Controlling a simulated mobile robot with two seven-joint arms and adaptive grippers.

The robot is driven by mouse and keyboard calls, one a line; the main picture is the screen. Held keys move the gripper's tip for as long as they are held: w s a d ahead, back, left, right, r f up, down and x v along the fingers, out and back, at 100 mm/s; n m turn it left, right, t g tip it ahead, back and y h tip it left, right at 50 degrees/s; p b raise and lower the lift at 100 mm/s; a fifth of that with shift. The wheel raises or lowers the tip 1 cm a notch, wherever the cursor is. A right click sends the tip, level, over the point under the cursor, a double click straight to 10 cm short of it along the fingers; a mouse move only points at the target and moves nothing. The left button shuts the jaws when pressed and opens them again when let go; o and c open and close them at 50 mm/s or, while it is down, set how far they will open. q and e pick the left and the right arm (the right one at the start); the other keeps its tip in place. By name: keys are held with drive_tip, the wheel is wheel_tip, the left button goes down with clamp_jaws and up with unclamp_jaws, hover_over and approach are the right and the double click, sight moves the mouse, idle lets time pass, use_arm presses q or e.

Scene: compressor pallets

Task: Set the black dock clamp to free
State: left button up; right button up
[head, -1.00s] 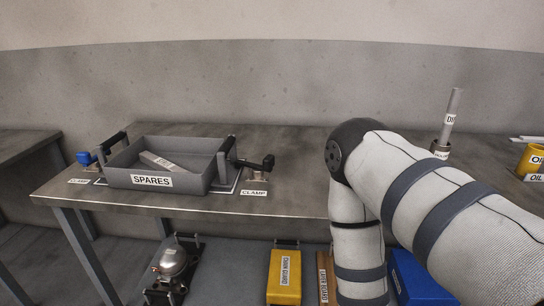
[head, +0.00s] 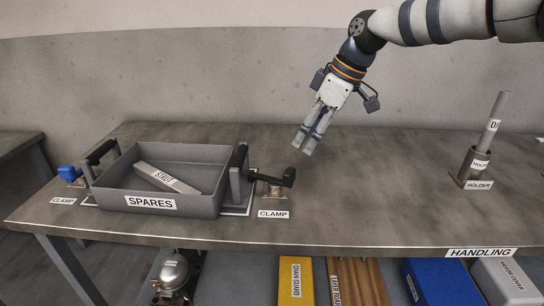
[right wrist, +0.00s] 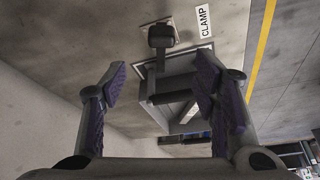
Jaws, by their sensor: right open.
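The black dock clamp (head: 275,178) stands on the bench at the right side of the grey SPARES tray (head: 155,203). Its black handle points right in the head view, above a CLAMP label (head: 273,214). In the right wrist view the black clamp (right wrist: 161,38) shows at the top, beyond the fingers. My right gripper (head: 305,143) is open and empty, above the bench behind and to the right of the clamp, apart from it. The right wrist view shows its two fingers (right wrist: 170,95) spread. A blue clamp (head: 70,174) stands at the tray's left side. My left gripper is not in view.
A strut (head: 166,178) lies in the tray, which has raised black handles. A holder (head: 474,168) with an upright rod stands at the right of the bench. The bench (head: 370,195) between clamp and holder is clear. Several labelled parts lie below.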

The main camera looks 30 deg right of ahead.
hover_over(290, 170)
drive_tip(key=s+d, duration=0.1)
drive_tip(key=s, duration=0.1)
drive_tip(key=f, duration=0.5)
drive_tip(key=shift+s+d+f+b, duration=0.1)
drive_tip(key=shift+d+f+b, duration=0.1)
drive_tip(key=shift+f+b, duration=0.15)
drive_tip(key=x, duration=0.3)
drive_tip(key=b+x, duration=0.1)
drive_tip(key=x, duration=0.1)
drive_tip(key=shift+w+a+f, duration=0.15)
drive_tip(key=shift+w+f, duration=0.15)
drive_tip(key=shift+w, duration=0.05)
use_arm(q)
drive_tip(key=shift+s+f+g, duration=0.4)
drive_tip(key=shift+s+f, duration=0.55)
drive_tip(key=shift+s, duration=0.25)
use_arm(e)
clamp_jaws()
drive_tip(key=shift+w, duration=0.1)
